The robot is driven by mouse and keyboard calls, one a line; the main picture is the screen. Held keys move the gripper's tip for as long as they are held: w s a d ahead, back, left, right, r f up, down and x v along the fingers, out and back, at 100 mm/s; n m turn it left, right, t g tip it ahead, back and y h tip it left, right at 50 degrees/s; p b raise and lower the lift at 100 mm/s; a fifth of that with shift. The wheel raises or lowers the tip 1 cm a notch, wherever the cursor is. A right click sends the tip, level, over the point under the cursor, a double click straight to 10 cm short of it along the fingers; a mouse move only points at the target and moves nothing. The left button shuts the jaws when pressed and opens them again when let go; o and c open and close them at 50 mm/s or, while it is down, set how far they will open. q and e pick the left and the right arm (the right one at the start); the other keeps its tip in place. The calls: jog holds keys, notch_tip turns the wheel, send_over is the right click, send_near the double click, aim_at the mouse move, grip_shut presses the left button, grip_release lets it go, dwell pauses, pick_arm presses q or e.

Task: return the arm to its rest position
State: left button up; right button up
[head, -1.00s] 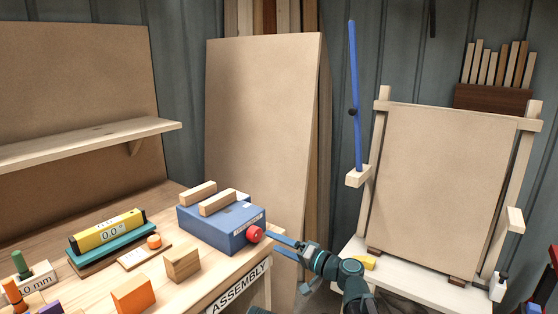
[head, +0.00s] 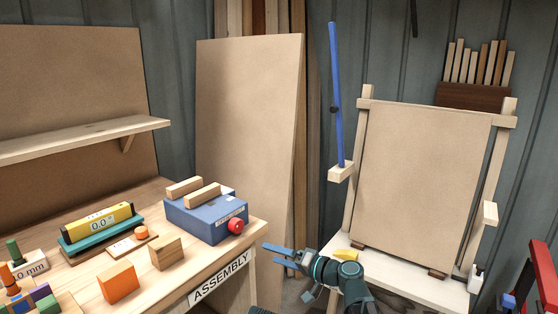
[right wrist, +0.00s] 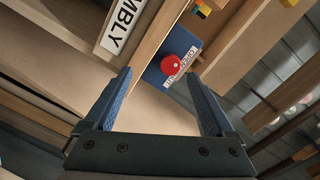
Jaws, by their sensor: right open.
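My right gripper (head: 266,254) is open and empty, with two blue fingers in the air just off the front right corner of the assembly table (head: 262,225). It is right of and below the red knob (head: 236,226) on the blue box (head: 200,222), apart from it. In the right wrist view the open fingers (right wrist: 158,75) have nothing between them close by; the red knob (right wrist: 171,64) and the box show beyond, near the table edge. My left gripper is out of view.
The table holds wooden blocks, an orange block (head: 119,283) and a yellow level (head: 97,222). A white stand (head: 440,291) with a tall board (head: 425,180) and a blue bar (head: 336,100) is at right. A large brown panel (head: 245,120) leans behind the table.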

jog(key=s+d+f+n+g+h, duration=0.1)
jog(key=s+d+f+g+h, duration=0.15)
jog(key=s+f, duration=0.35)
jog(key=s+d+f+n+g+h, duration=0.1)
jog(key=s+d+f+g+h, duration=0.2)
jog(key=f, duration=0.4)
jog(key=s+d+f+m+g+h, duration=0.1)
jog(key=s+d+f+h, duration=0.25)
jog(key=s+d, duration=0.25)
jog(key=s+d+f+g+h, duration=0.2)
jog(key=s+d+h, duration=0.3)
jog(key=d, duration=0.1)
jog(key=s+a+r+n+p, duration=0.2)
jog(key=a+r+p, duration=0.3)
jog(key=r+p, duration=0.4)
jog(key=s+a+r+n+h+p, duration=0.1)
jog(key=s+a+r+p, duration=0.2)
jog(key=a+r+p, duration=0.3)
notch_tip(320, 180, up, 4)
jog(key=p, duration=0.4)
jog(key=shift+s+f+n+g, duration=0.25)
jog(key=shift+n+g, duration=0.1)
jog(key=shift+n, duration=0.05)
